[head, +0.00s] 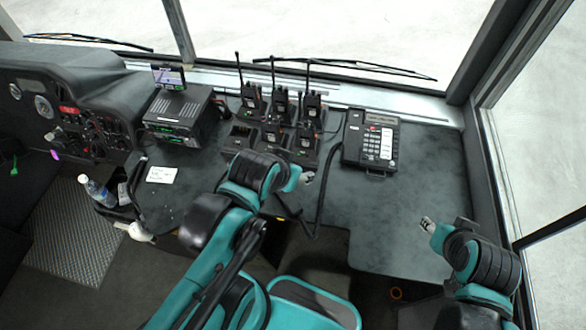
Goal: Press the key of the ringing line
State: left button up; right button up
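A black desk phone (371,140) sits on the dark counter, right of the radios. Its handset is on the left side, and white keys show on its right part. A small reddish spot shows near the upper keys; I cannot make out which line is lit. My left gripper (305,177) is over the counter, left of and nearer than the phone, apart from it. My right gripper (428,224) is over the counter's right part, nearer than the phone and apart from it. Both gripper tips are too small to tell open from shut. Neither visibly holds anything.
Several handheld radios (280,106) stand in a charger (268,140) left of the phone. A black radio unit (180,112) with a small screen (168,77) is further left. The counter (420,160) right of the phone is clear.

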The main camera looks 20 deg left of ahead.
pick_arm(q)
jog(key=shift+f, duration=0.25)
